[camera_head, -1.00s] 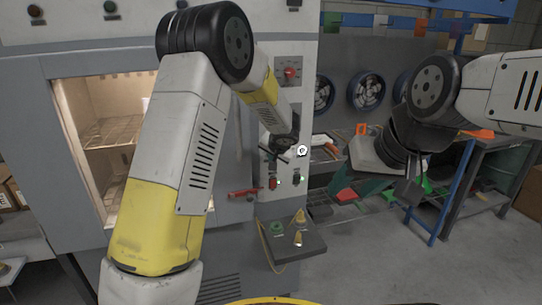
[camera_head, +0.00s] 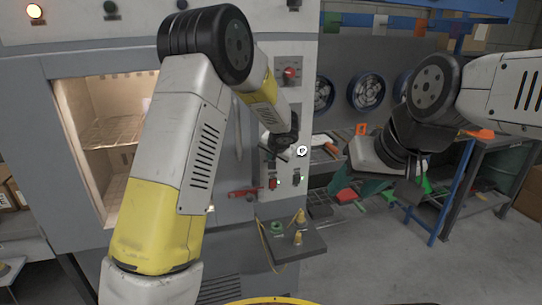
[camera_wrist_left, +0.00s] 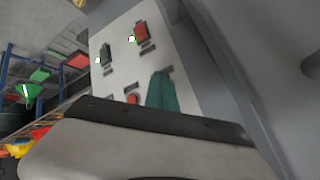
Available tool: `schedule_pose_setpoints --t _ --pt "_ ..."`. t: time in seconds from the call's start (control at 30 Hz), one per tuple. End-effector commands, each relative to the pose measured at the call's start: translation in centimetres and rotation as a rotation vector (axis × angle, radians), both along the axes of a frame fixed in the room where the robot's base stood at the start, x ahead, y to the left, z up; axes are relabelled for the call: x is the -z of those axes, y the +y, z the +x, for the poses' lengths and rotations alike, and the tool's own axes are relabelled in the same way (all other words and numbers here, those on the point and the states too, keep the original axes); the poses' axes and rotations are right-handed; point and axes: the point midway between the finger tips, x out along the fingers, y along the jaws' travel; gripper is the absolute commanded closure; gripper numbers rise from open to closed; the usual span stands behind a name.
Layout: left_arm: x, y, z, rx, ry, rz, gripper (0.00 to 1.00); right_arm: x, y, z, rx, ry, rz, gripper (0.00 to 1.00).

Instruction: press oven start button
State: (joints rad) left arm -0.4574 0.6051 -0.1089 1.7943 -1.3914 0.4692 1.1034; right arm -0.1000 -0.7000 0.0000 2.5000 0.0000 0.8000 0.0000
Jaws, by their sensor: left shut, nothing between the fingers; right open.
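The oven's grey control panel (camera_head: 284,105) stands right of the lit oven chamber (camera_head: 110,140). It carries a red switch (camera_head: 272,183) and a dark switch (camera_head: 296,180). In the left wrist view, the red switch (camera_wrist_left: 141,32), the dark switch (camera_wrist_left: 105,55) and a small red button (camera_wrist_left: 132,98) show on the panel. My left gripper's teal fingers (camera_wrist_left: 162,92) are shut and empty, close beside the red button; I cannot tell if they touch the panel. My left wrist hides them in the head view. My right gripper (camera_head: 374,184) is open, away from the panel.
A small shelf (camera_head: 285,243) with brass-coloured pieces sticks out below the panel. A red handle (camera_head: 245,193) is at the oven's edge. A workbench with blue legs (camera_head: 458,190) stands at right. The floor in front of it is clear.

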Motion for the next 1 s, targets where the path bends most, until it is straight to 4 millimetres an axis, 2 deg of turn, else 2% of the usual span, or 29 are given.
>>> schedule_pose_setpoints --t 0.37,0.7,1.0 --pt "-0.1 -0.4 -1.4 0.001 -0.001 0.0 1.0 0.0 0.0 0.0 0.0 0.0 0.0 0.49" --pt "0.0 -0.5 -1.7 0.001 0.0 0.001 1.0 0.0 0.0 0.0 0.0 0.0 0.0 0.49" --pt "-0.1 -1.4 -4.3 0.001 0.0 0.001 1.0 0.0 0.0 0.0 0.0 0.0 0.0 0.49"
